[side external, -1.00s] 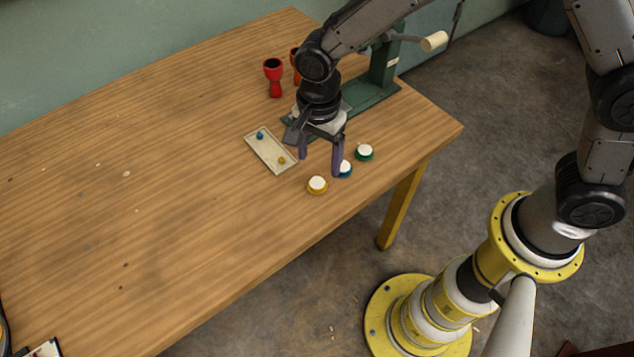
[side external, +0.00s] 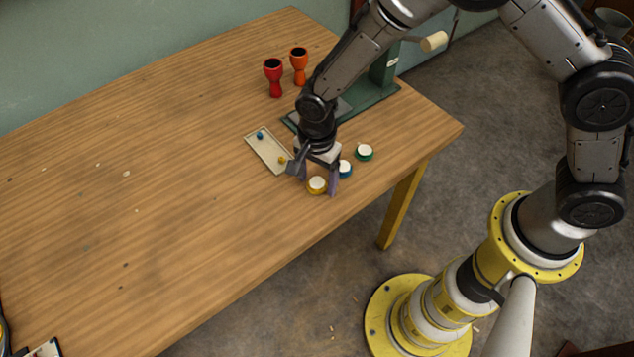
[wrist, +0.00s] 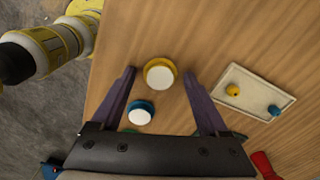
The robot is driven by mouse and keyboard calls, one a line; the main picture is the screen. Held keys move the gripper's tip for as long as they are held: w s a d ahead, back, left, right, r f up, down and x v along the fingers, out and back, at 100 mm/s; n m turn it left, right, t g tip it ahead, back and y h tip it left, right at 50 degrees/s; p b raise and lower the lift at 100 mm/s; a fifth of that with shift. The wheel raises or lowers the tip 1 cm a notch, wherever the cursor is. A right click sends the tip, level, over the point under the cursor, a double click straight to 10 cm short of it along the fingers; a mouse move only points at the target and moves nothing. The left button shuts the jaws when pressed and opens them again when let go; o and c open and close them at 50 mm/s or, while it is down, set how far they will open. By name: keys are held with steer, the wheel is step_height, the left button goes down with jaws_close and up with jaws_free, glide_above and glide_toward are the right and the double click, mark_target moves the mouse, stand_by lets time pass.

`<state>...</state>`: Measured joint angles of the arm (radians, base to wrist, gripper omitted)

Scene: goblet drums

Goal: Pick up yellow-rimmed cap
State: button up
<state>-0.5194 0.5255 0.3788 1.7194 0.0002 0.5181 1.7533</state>
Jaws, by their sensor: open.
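The yellow-rimmed cap (side external: 317,185) has a white top and lies flat on the wooden table near its front edge. In the wrist view the yellow-rimmed cap (wrist: 160,75) sits between and slightly beyond the tips of my open fingers. My gripper (side external: 318,184) is low over the table, open and empty, with one finger on either side of the cap in the side view. It also shows in the wrist view (wrist: 158,72). I cannot tell whether either finger touches the cap or the table.
A blue-rimmed cap (side external: 345,169) is close to the right finger, and a green-rimmed cap (side external: 364,152) lies farther right. A shallow tray (side external: 264,151) holds a blue and a yellow knob. Red (side external: 274,78) and orange (side external: 299,66) goblet drums stand behind, near a green press (side external: 384,73).

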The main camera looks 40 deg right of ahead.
steer(key=c, duration=1.2)
steer(key=shift+r, duration=0.15)
